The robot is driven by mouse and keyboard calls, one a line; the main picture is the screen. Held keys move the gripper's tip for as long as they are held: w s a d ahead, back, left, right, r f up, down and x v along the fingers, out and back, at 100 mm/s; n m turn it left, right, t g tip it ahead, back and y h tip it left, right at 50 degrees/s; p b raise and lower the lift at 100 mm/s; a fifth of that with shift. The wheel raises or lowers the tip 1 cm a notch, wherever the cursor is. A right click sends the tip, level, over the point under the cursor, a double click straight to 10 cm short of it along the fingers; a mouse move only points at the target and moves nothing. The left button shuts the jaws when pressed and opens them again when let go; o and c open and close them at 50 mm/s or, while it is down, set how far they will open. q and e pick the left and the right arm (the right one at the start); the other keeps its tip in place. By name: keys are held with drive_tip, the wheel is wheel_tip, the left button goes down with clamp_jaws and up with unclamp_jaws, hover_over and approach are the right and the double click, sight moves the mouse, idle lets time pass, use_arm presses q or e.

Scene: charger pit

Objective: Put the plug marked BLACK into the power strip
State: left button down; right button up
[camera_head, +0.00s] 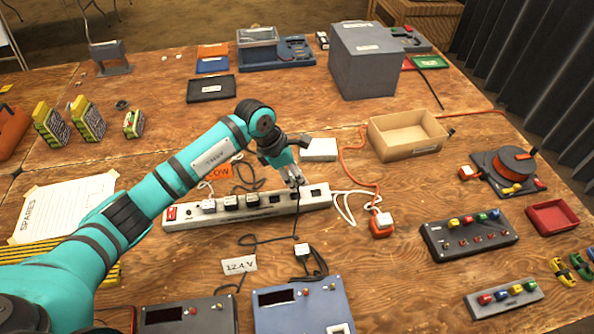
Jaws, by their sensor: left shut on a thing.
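The white power strip (290,207) lies across the middle of the table, with a red switch at its left end. Several plugs or adapters sit along its left half, and dark sockets show toward its right end. My left gripper (293,181) reaches in from the left and is just above the strip's right half. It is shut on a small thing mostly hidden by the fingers. A black cord (296,222) runs down from there across the strip's front, so it looks like a plug; its marking cannot be read. My right gripper is out of view.
Another plug with a white face (302,249) lies in front of the strip. An orange-corded plug (382,222) lies to the right. A cardboard box (408,152) and a white box (318,150) stand behind. A blue power unit (300,306) is near the front edge.

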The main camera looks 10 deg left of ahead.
use_arm(q)
drive_tip(key=shift+s+f, duration=0.1)
drive_tip(key=shift+f, duration=0.35)
drive_tip(key=shift+a+f+b, duration=0.1)
drive_tip(key=shift+f+b, duration=0.25)
drive_tip(key=shift+b, duration=0.05)
wheel_tip(320, 180, down, 4)
drive_tip(key=shift+r+b, duration=0.2)
drive_tip(key=shift+b, duration=1.05)
drive_tip(key=shift+f, duration=0.1)
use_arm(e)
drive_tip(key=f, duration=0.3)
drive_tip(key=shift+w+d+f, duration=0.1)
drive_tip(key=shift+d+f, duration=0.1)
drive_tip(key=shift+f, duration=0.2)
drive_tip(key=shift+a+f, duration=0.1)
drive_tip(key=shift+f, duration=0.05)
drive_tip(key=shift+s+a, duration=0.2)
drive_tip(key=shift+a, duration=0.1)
use_arm(q)
drive_tip(key=shift+b, duration=0.45)
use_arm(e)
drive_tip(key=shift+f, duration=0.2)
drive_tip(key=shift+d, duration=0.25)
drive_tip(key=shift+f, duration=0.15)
